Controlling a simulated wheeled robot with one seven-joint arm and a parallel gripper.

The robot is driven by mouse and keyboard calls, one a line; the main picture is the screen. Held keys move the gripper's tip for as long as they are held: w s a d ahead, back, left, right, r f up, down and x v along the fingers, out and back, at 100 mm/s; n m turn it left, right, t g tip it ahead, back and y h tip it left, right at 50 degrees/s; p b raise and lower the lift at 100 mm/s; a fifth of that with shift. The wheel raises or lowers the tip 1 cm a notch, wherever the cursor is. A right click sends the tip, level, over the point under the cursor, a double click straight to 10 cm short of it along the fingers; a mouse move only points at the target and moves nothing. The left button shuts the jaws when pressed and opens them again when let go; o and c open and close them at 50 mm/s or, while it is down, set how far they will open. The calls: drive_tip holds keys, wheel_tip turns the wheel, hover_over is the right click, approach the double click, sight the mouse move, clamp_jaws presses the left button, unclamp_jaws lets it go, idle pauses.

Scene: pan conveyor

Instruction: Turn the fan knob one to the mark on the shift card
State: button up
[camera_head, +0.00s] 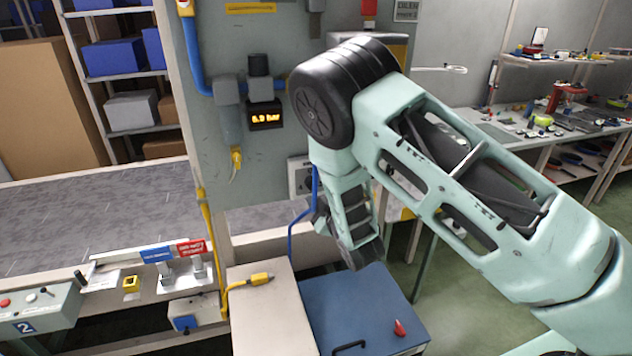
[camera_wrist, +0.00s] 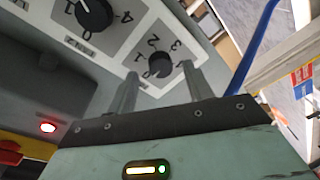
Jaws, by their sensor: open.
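A small black knob (camera_wrist: 160,69) sits on a pale panel with a dial marked with numbers, of which 2 and 3 are readable. A larger black knob (camera_wrist: 93,14) with its own dial is up and to the left; its mark 4 shows. In the head view my arm hides most of the panel (camera_head: 297,178). I cannot make out the shift card.
A red lamp (camera_wrist: 47,127) glows on the grey housing left of my gripper. A blue hose (camera_wrist: 251,50) runs close on the right. In the head view, a blue cabinet (camera_head: 318,298) stands below my arm and the conveyor (camera_head: 90,222) lies left.

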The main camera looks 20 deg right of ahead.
sight(312, 183)
drive_tip(key=shift+w+a, duration=0.15)
drive_tip(key=shift+w, duration=1)
drive_tip(key=c, duration=1)
drive_tip(key=shift+o, duration=0.2)
drive_tip(key=shift+f+m+b, duration=0.15)
drive_tip(key=shift+m+b, duration=0.15)
